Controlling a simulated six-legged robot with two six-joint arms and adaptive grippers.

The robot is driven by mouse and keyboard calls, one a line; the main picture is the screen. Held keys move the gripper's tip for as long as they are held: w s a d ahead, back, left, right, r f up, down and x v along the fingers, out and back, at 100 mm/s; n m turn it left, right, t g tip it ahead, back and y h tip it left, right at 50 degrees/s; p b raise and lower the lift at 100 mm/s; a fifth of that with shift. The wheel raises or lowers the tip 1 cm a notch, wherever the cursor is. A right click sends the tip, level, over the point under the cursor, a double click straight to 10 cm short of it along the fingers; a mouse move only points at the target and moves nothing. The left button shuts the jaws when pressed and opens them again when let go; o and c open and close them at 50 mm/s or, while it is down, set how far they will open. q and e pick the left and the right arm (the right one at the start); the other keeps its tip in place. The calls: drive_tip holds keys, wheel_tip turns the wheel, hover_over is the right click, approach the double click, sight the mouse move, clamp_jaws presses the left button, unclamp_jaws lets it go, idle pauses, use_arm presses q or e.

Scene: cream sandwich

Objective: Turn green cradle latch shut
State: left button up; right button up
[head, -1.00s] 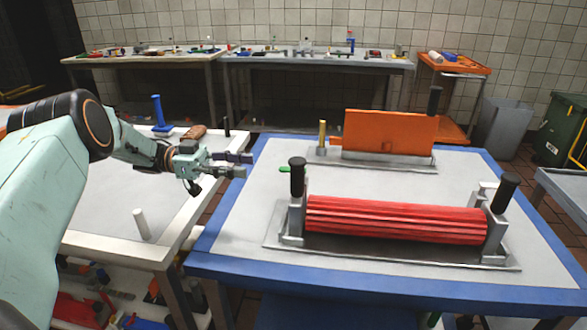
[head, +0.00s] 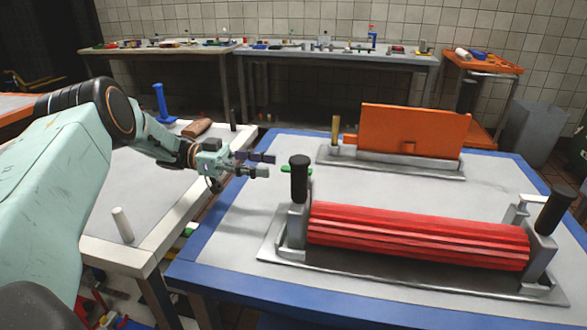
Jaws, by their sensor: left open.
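The cradle is a grey metal stand (head: 300,272) on the blue-edged table, holding a red ribbed roller (head: 415,235). The small green latch (head: 285,169) shows at the cradle's left end, partly hidden behind a black upright handle (head: 299,180). It looks level, sticking out to the left of the handle. My left gripper (head: 270,165) comes in from the left with its fingers apart and empty. Its fingertips point right, a short way left of the latch in the picture; I cannot tell the gap in depth. My right gripper is not in view.
An orange block (head: 415,130) stands in a second metal holder behind the roller, with a brass post (head: 335,130) at its left. A white table (head: 160,200) at left bears a white peg (head: 122,225) and a brown-handled tool (head: 197,128). The blue-edged table's front left (head: 225,230) is clear.

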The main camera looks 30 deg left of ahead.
sight(286, 167)
use_arm(q)
drive_tip(key=x, duration=0.6)
drive_tip(key=shift+f+b, duration=0.25)
drive_tip(key=shift+b, duration=0.1)
drive_tip(key=shift+s+d+r, duration=0.15)
drive_tip(key=shift+d+r, duration=0.2)
drive_tip(key=shift+d, duration=0.3)
drive_tip(key=shift+w+a+f, duration=0.2)
drive_tip(key=shift+w+f, duration=0.05)
drive_tip(key=shift+c, duration=0.9)
drive_tip(key=shift+s+d+r, duration=0.1)
drive_tip(key=shift+s+r, duration=0.05)
drive_tip(key=c, duration=0.4)
clamp_jaws()
